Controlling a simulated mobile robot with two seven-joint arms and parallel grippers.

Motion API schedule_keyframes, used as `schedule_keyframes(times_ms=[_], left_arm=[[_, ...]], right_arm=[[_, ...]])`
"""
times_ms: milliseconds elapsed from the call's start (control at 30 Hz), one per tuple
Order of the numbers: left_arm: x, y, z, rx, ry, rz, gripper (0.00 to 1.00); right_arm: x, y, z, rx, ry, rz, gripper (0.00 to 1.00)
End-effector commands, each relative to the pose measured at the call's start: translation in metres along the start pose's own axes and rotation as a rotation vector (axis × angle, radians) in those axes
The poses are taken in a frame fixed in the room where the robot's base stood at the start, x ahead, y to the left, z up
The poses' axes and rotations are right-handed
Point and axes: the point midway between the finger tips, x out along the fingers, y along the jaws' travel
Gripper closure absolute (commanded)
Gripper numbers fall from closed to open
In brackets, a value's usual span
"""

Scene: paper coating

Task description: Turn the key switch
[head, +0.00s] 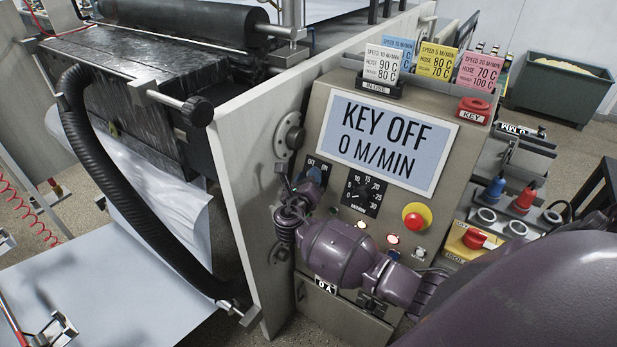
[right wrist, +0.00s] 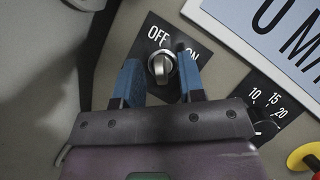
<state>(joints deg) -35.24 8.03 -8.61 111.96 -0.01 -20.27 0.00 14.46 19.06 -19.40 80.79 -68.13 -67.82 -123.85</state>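The key switch (right wrist: 160,66) is a round silver knob on a black OFF/ON plate (right wrist: 148,28) in the right wrist view. Its raised grip stands roughly upright in the picture. My right gripper (right wrist: 159,70) has its two blue fingers on either side of the knob, open, with a visible gap to each side. In the head view my right gripper (head: 313,176) is at the panel's left side and mostly hides the switch. The display (head: 388,143) reads KEY OFF, 0 M/MIN. My left gripper is not in view.
Right of the switch are a speed dial (head: 363,194) and a red-on-yellow emergency button (head: 416,216). A red piece labelled KEY (head: 474,110) sits at the panel's upper right. Colored cards (head: 436,60) stand on top. A black hose (head: 120,180) hangs at the left.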

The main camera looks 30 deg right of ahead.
Motion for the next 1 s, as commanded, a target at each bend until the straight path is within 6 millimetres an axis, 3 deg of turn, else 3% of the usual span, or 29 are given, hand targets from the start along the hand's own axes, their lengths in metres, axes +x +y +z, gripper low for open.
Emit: schedule_keyframes(times_ms=[267,533,1000], left_arm=[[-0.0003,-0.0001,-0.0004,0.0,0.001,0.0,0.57],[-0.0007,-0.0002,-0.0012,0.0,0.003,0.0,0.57],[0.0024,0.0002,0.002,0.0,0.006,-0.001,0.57]], right_arm=[[0.0016,-0.0002,-0.0001,0.0,0.0,0.0,0.64],[0.0014,-0.0002,-0.0003,0.0,0.001,0.0,1.0],[0.0012,0.0013,-0.0016,0.067,0.002,-0.04,1.0]])
